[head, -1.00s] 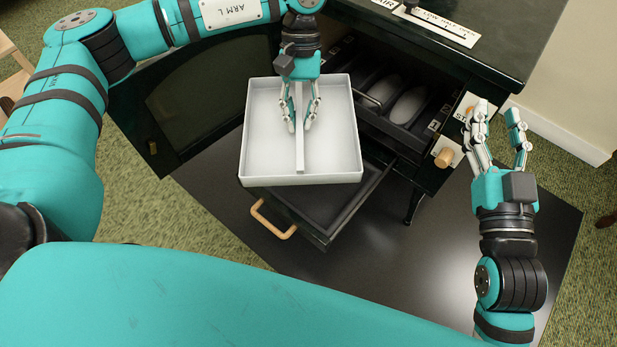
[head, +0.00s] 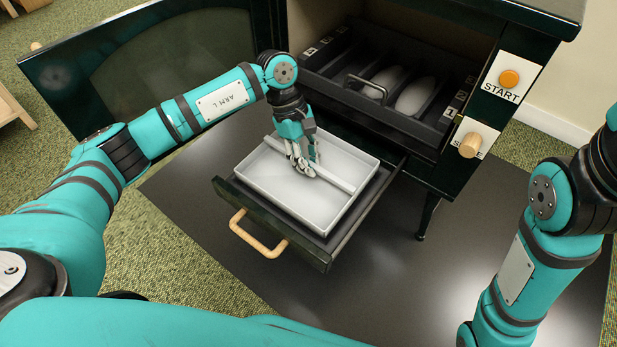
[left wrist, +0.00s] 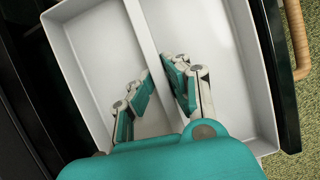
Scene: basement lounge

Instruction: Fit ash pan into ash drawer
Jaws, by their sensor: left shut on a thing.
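The ash pan (head: 275,190) is a shallow white tray with a bar (head: 337,180) across its middle. It lies within the outline of the pulled-out ash drawer (head: 320,250), a dark drawer with a wooden handle (head: 250,238). The pan looks nearly level, its rim near the drawer's rim; I cannot tell whether it rests on the drawer floor. My left gripper (head: 303,172) is shut on the pan's bar. The left wrist view shows its fingers (left wrist: 160,78) on both sides of the bar. My right gripper is out of view; only its arm shows at the right.
Above the drawer is an open stove chamber with a dark divided tray (head: 400,95). A START button (head: 510,78) and a wooden knob (head: 470,145) are on its right post. The open stove door (head: 170,65) stands at the left. A dark floor plate (head: 390,275) lies below.

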